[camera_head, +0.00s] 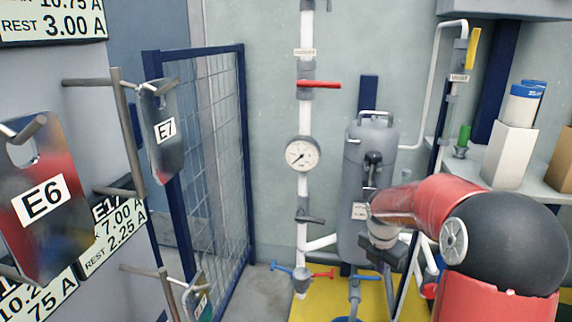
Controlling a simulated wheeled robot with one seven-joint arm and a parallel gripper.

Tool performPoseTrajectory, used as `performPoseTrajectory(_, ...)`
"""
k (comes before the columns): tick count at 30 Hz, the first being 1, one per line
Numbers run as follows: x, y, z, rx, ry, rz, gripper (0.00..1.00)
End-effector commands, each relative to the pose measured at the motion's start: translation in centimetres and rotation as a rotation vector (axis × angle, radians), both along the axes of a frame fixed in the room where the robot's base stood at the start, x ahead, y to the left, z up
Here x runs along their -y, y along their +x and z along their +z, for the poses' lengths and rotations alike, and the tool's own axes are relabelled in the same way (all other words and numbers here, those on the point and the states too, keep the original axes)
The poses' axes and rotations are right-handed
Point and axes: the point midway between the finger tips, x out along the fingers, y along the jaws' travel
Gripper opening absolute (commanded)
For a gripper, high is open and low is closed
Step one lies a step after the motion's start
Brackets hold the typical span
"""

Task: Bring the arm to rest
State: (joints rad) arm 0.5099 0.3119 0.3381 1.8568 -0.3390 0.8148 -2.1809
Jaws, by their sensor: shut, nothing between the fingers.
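My arm, red with a large dark joint, is at the right of the head view, in front of the grey tank. Its wrist points down, and my gripper (381,256) is a small dark shape below it. The gripper is shut and appears empty, though its fingertips are hard to make out against the pipes behind. It is well apart from the plates on the left.
Plate E6 (45,202) and plate E7 (164,130) hang on pegs at the left, with another plate (197,300) lower. A mesh fence (212,150), a gauge (301,154), a grey tank (362,175) and a shelf with a white box (509,155) stand behind.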

Motion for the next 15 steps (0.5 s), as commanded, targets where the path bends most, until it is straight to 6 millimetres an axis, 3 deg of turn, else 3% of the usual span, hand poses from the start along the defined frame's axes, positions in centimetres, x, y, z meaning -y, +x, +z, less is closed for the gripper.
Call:
performPoseTrajectory(6,-5.0,-6.1,6.4,0.176,0.074,-0.509,0.0)
performPoseTrajectory(10,-7.7,-10.7,9.1,0.293,0.185,-0.87,0.0)
performPoseTrajectory(15,-10.7,-17.2,11.1,0.407,0.398,-1.34,0.0)
